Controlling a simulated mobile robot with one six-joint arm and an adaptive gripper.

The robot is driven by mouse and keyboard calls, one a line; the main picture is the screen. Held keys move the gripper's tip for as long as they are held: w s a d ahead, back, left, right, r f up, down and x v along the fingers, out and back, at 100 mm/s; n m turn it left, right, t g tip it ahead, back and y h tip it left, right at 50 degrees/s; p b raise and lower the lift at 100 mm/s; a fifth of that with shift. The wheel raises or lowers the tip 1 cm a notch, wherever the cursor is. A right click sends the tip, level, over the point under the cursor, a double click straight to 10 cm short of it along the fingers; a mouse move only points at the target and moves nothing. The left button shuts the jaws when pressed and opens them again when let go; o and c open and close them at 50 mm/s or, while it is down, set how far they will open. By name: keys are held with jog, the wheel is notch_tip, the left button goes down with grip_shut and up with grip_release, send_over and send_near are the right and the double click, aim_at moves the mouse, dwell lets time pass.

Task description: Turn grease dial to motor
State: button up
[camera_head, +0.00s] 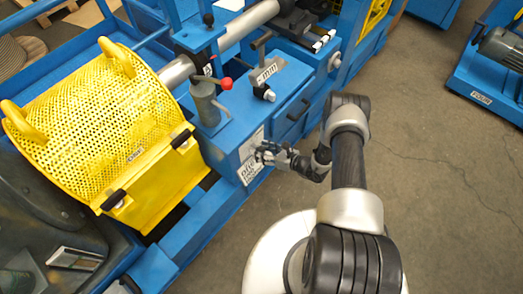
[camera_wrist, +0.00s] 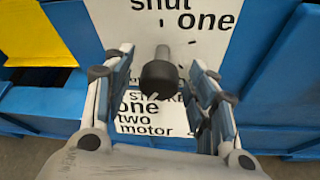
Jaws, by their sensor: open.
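A dark round knob (camera_wrist: 160,80) on a grey stem stands out from a white label plate (camera_wrist: 150,118) on the blue machine front. The words "shut" and "one" show above it, and "one", "two" and "motor" below it. A short pale mark shows on the knob; which word it points at I cannot tell. My gripper (camera_wrist: 161,60) is open, with one finger on each side of the knob; contact is not visible. In the head view my gripper (camera_head: 264,155) is at the white label plate (camera_head: 251,158), and the knob is hard to make out there.
A yellow perforated guard (camera_head: 105,110) stands left of the plate. A red-tipped lever (camera_head: 225,84) and a black-knobbed part (camera_head: 264,92) sit on the blue top above. A black handle (camera_head: 299,110) is to the right.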

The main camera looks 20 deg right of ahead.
jog(key=v, duration=1.1)
jog(key=shift+s+d+r, duration=0.1)
jog(key=shift+s, duration=0.05)
jog(key=a+r+n+g+y, duration=0.1)
jog(key=a+r+n+g, duration=0.3)
jog(key=r+n, duration=0.7)
jog(key=a+r+n+g, duration=0.4)
jog(key=a+r+n, duration=0.1)
jog(key=r, duration=1.3)
jog(key=s+d+r+n+t+h, duration=0.1)
jog(key=s+r+n+t+h, duration=0.1)
jog(key=s+r+n+h, duration=0.8)
jog(key=s+r+n, duration=0.5)
jog(key=s+r, duration=0.3)
jog(key=s, duration=0.1)
jog(key=shift+s+d+r, duration=0.25)
jog(key=shift+s+d, duration=0.05)
